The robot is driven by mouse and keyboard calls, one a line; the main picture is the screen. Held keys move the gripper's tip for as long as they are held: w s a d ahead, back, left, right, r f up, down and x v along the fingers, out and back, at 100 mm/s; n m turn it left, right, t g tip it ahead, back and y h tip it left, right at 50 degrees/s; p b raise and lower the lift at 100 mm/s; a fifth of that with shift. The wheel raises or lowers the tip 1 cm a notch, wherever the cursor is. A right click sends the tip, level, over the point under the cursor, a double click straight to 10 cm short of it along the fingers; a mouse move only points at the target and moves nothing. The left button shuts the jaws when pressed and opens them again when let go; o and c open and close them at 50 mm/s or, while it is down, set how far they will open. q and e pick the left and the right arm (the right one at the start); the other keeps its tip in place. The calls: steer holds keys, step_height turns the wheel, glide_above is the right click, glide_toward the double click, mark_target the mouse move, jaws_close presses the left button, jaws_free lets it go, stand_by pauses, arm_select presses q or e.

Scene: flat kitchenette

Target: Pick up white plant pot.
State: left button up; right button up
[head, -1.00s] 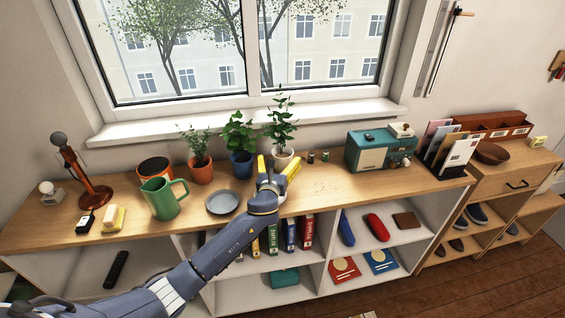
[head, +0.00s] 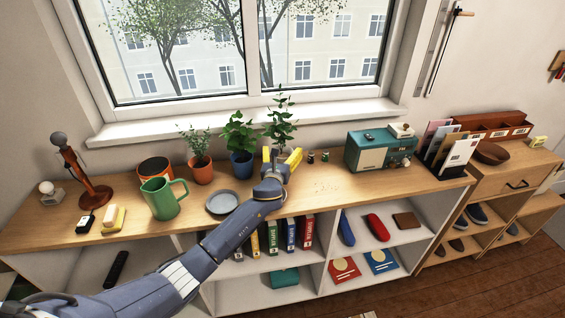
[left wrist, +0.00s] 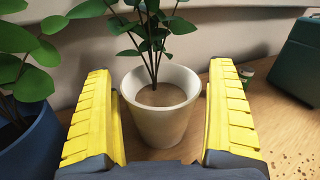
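The white plant pot (left wrist: 161,122) holds brown soil and a leafy green plant. In the left wrist view it stands upright on the wooden top between the two yellow fingers of my left gripper (left wrist: 160,85), with a visible gap on each side. The gripper is open and the fingers reach along both sides of the pot. In the head view my left gripper (head: 281,157) covers most of the pot, and the plant (head: 281,125) rises above the fingers. My right gripper is not in view.
A blue pot (head: 241,164) with a plant stands close on the left, and a terracotta pot (head: 201,172) beyond it. A grey plate (head: 222,202) lies in front. A teal radio (head: 372,153) stands to the right, with small jars (head: 325,157) between. The window sill is behind.

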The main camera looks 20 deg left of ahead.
arm_select(q)
steer(key=c, duration=1.5)
steer(key=shift+o, duration=0.2)
steer(key=shift+r, duration=0.15)
